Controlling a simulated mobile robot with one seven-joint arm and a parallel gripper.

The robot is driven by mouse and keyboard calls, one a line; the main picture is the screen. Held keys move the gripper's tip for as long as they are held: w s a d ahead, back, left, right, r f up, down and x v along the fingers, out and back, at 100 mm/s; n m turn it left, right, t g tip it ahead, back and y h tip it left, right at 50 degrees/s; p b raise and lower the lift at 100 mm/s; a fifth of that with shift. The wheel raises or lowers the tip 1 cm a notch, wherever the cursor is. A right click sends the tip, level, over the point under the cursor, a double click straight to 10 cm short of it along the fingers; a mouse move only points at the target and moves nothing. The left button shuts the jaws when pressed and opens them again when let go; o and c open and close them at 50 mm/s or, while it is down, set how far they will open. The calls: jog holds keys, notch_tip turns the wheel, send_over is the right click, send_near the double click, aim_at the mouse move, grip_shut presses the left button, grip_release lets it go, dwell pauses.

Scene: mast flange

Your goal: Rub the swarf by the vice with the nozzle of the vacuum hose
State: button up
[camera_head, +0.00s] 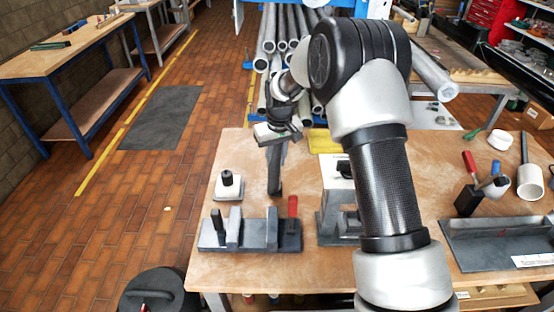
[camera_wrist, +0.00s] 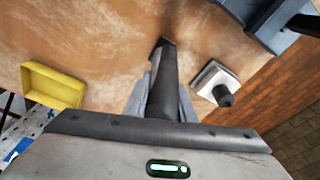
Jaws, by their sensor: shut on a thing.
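My gripper (camera_head: 277,139) is above the left part of the wooden workbench, shut on the dark vacuum nozzle (camera_head: 275,172). The nozzle points down, its lower end at or just above the bench top; I cannot tell if it touches. In the wrist view the nozzle (camera_wrist: 164,82) runs out from between my gripper's fingers (camera_wrist: 162,102). A grey fixture with upright jaws and a red handle, apparently the vice (camera_head: 250,235), stands at the front left of the bench, nearer the camera than the nozzle. I cannot make out the swarf clearly; the bench has pale smears.
A white block with a black knob (camera_head: 228,186) stands left of the nozzle. A yellow tray (camera_head: 322,141) lies behind, partly hidden by my arm. A grey and white device (camera_head: 335,205) stands to the right.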

aim_at(277, 151)
notch_tip(277, 151, up, 4)
jog(key=shift+d+f+p, duration=0.1)
jog(key=shift+f+p, duration=0.15)
jog(key=shift+p, duration=0.5)
jog(key=shift+r+p, duration=1.2)
jog(key=shift+r, duration=1.1)
